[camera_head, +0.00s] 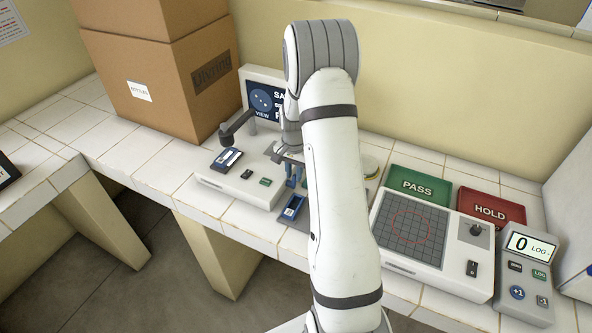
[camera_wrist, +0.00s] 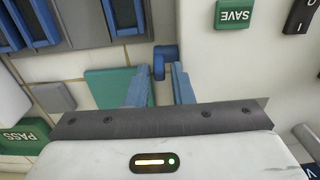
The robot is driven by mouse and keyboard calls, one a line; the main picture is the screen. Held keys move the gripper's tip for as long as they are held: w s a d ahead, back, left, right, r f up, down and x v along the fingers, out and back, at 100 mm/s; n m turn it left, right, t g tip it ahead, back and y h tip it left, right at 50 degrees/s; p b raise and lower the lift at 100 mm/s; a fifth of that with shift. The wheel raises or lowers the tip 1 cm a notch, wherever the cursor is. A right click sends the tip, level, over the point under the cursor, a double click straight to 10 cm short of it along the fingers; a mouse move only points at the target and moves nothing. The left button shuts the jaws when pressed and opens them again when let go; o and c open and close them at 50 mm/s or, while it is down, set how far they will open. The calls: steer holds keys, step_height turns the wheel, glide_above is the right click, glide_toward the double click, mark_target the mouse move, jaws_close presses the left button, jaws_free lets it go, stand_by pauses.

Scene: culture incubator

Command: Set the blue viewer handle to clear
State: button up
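The blue viewer handle (camera_wrist: 165,53) shows in the wrist view as a small bent blue piece at the edge of the white viewer base. My gripper (camera_wrist: 162,82) has two blue fingers, parted, one on either side of the handle's line, with their tips close to its lower end. I cannot tell whether they touch it. In the head view my gripper (camera_head: 296,176) is at the right end of the viewer base (camera_head: 233,187), and my arm hides part of that area. The viewer screen (camera_head: 262,97) is lit behind, partly hidden; its text is cut off.
A green SAVE button (camera_wrist: 235,14) and a black switch (camera_wrist: 300,15) are near the handle. The gridded plate device (camera_head: 410,232), PASS pad (camera_head: 420,186), HOLD pad (camera_head: 490,207) and counter (camera_head: 529,265) stand right; boxes (camera_head: 160,90) stand left.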

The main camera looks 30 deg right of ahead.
steer(key=shift+f, duration=0.25)
jaws_close()
steer(key=shift+a+f+b, duration=0.1)
steer(key=shift+f+b, duration=0.05)
steer(key=shift+b, duration=0.5)
steer(key=b, duration=0.2)
steer(key=t+h+b, duration=0.1)
steer(key=b, duration=0.1)
steer(key=shift+s+a+f, duration=0.15)
steer(key=shift+s+a, duration=0.1)
steer(key=b, duration=0.1)
steer(key=h+b, duration=0.1)
steer(key=b, duration=0.1)
steer(key=shift+s+a+r+t, duration=0.15)
steer(key=shift+a+r+t, duration=0.1)
steer(key=shift+t, duration=0.15)
steer(key=shift+r, duration=0.15)
